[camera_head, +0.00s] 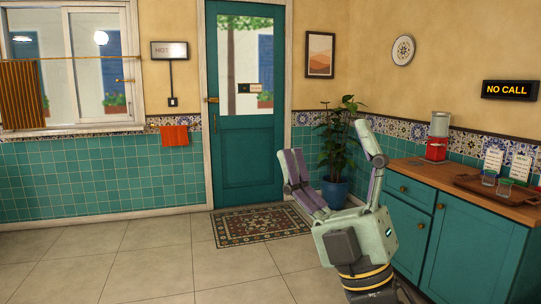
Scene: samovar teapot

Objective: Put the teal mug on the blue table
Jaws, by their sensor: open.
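My gripper (326,140) is in the lower middle of the head view, raised in front of the door mat and the potted plant. Its two fingers point up and are spread wide, with nothing between them. I see no teal mug and no blue table in this view.
A teal cabinet (462,238) with a wooden top is at the right. It bears a red-and-grey dispenser (437,140) and a wooden tray (470,184) with glasses and cards. A potted plant (334,194) stands by the teal door (246,150). The tiled floor at left is clear.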

